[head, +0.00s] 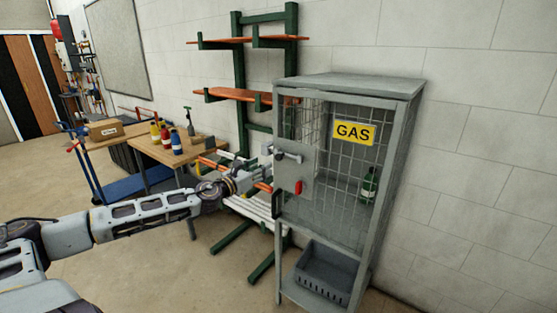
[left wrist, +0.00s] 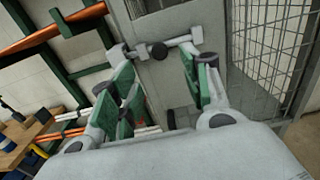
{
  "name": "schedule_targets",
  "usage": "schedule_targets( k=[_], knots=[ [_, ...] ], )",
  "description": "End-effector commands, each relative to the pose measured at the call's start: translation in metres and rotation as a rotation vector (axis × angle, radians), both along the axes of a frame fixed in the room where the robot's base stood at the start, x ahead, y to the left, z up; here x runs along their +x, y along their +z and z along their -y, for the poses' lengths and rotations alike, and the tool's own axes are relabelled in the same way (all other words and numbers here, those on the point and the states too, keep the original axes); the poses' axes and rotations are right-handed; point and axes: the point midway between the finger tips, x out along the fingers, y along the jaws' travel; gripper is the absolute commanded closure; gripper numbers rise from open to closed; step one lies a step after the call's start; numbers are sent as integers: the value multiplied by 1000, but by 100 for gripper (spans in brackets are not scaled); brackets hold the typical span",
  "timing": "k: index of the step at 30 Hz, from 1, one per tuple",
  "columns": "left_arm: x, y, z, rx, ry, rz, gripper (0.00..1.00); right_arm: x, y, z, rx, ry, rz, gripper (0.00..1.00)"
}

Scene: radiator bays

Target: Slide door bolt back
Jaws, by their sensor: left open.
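The grey gas cabinet (head: 400,130) has a mesh door with a yellow GAS sign (head: 354,133). The door bolt (head: 288,156) is a pale bar with a dark knob on the plate at the door's left side. In the left wrist view the bolt (left wrist: 180,42) runs across the top middle, with its dark knob (left wrist: 158,51) between the finger lines. My left gripper (head: 266,166) is just left of the bolt plate. In the wrist view its green-padded fingers (left wrist: 155,72) are spread apart, with nothing held. Contact with the bolt cannot be told. My right gripper is not in view.
A green bottle (head: 369,185) stands behind the mesh, and a grey crate (head: 322,272) is on the lower shelf. A green rack (head: 240,60) stands behind my arm; a wooden workbench (head: 170,152) is at left. Floor in front is clear.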

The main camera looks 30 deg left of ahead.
Motion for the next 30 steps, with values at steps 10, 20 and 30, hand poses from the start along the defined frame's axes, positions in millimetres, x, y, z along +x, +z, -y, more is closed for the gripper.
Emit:
schedule_targets(
  k=[10,20,30],
  knots=[
    [8,1,-1,1,4,2,53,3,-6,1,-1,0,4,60],
    [13,0,-1,-1,4,1,53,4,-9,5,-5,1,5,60],
    [18,0,0,-2,4,2,53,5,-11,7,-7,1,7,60]
  ],
)
